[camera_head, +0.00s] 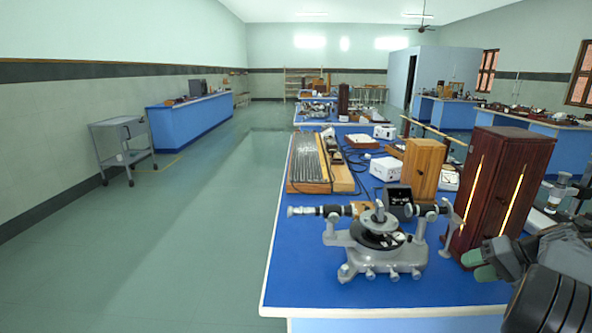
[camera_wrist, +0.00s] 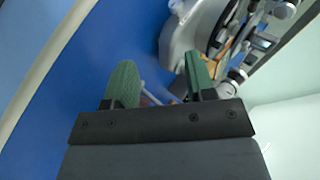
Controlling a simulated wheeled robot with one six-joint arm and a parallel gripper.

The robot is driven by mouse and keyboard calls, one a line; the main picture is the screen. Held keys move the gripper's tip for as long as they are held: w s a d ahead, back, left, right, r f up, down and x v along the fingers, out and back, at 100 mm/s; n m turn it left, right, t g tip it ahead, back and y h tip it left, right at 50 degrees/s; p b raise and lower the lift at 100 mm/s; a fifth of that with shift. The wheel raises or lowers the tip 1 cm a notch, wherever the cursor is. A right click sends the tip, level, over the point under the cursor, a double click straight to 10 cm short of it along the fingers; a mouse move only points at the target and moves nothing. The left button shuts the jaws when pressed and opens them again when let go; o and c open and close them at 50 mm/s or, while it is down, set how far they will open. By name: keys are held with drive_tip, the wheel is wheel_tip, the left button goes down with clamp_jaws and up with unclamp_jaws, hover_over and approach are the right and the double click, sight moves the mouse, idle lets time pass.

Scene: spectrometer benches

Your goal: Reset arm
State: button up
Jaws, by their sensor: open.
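My gripper (camera_head: 482,264) is at the lower right of the head view, beside the right side of the spectrometer and in front of the dark red wooden cabinet. In the wrist view my gripper (camera_wrist: 160,85) has its two green fingers apart with nothing held between them. The grey spectrometer (camera_head: 378,240) stands on the blue bench near its front edge. Part of the spectrometer also shows at the top right of the wrist view (camera_wrist: 183,32). My arm covers part of the bench's right side.
The dark red cabinet (camera_head: 500,185) and a lighter wooden box (camera_head: 423,168) stand behind the spectrometer. A wooden board with a ribbed top (camera_head: 309,162) lies on the bench (camera_head: 300,280). A grey trolley (camera_head: 122,143) stands by the left wall. The floor left of the bench is clear.

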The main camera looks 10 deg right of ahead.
drive_tip(key=shift+m+g+h, duration=0.4)
drive_tip(key=shift+m, duration=0.5)
drive_tip(key=f, duration=0.1)
drive_tip(key=s+f, duration=0.1)
drive_tip(key=f, duration=0.1)
drive_tip(key=shift+s+a+f, duration=0.15)
drive_tip(key=shift+s+f, duration=0.15)
drive_tip(key=shift+f, duration=0.05)
drive_tip(key=s+a+r+n+h+p, duration=0.2)
drive_tip(key=s+a+r+p, duration=0.1)
drive_tip(key=a, duration=0.8)
drive_tip(key=s+a+r+n+g+h+p, duration=0.1)
drive_tip(key=s+a+r+n+h+p, duration=0.1)
drive_tip(key=a+r+p, duration=0.4)
drive_tip(key=s+a+r+n+h+p, duration=0.2)
drive_tip(key=s+a+r+n+p, duration=0.1)
drive_tip(key=a, duration=1.3)
drive_tip(key=shift+s+a+r+g+p, duration=0.25)
drive_tip(key=shift+s+r+g+p, duration=0.05)
drive_tip(key=shift+s+r+p, duration=0.65)
drive_tip(key=shift+w, duration=0.1)
